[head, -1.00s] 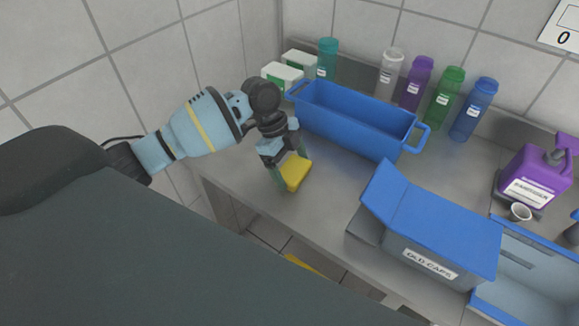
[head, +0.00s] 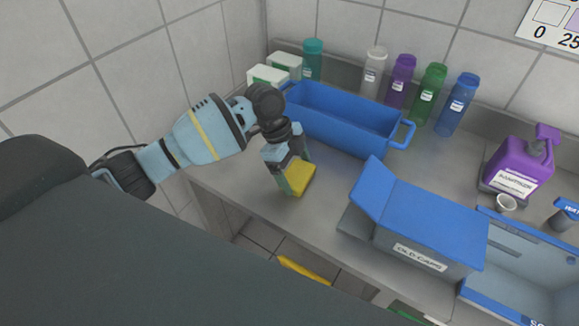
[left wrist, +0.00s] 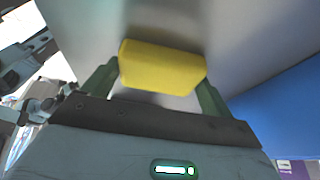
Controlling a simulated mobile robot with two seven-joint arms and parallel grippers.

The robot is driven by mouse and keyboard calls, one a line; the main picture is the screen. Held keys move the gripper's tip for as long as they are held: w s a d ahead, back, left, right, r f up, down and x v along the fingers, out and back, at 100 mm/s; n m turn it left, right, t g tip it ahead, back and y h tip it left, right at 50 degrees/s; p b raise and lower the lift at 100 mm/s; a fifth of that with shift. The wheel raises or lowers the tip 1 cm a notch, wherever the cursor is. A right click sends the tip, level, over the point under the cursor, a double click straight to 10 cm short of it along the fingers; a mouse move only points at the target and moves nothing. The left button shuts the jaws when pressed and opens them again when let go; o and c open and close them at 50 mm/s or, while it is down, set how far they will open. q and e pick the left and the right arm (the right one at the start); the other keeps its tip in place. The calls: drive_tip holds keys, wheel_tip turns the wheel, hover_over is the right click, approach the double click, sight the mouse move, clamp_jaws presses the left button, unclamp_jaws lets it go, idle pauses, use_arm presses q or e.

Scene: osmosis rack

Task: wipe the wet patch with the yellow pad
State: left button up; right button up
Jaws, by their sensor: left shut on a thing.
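The yellow pad (head: 300,178) is between the fingers of my left gripper (head: 293,174), which is shut on it, at the front left part of the grey bench (head: 325,205). In the left wrist view the pad (left wrist: 163,68) spans the space between the two green fingers. I cannot tell whether the pad touches the bench top. I cannot make out a wet patch for sure in either view. My right gripper is not in view.
A blue tub (head: 345,120) stands behind the pad. A grey box with a blue lid marked "OLD CAPS" (head: 420,225) stands to the right. Several bottles line the back wall, with a purple jug (head: 515,165) at the right. The bench between pad and box is clear.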

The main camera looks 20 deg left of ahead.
sight(308, 179)
use_arm(q)
drive_tip(key=shift+d, duration=0.1)
drive_tip(key=shift+s+d+f, duration=0.1)
drive_tip(key=shift+s+d, duration=0.1)
drive_tip(key=shift+d, duration=0.95)
drive_tip(key=shift+s+d+f, duration=0.15)
drive_tip(key=shift+d+f, duration=0.05)
drive_tip(key=shift+d, duration=0.35)
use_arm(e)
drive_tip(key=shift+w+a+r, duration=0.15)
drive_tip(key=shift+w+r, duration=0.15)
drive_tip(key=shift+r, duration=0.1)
use_arm(q)
drive_tip(key=shift+s+d+p, duration=0.15)
drive_tip(key=shift+d+p, duration=0.15)
drive_tip(key=shift+d, duration=0.45)
drive_tip(key=shift+s+d, duration=0.15)
drive_tip(key=shift+d, duration=0.9)
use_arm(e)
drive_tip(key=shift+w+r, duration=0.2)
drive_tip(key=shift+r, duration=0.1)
use_arm(q)
drive_tip(key=shift+d, duration=0.15)
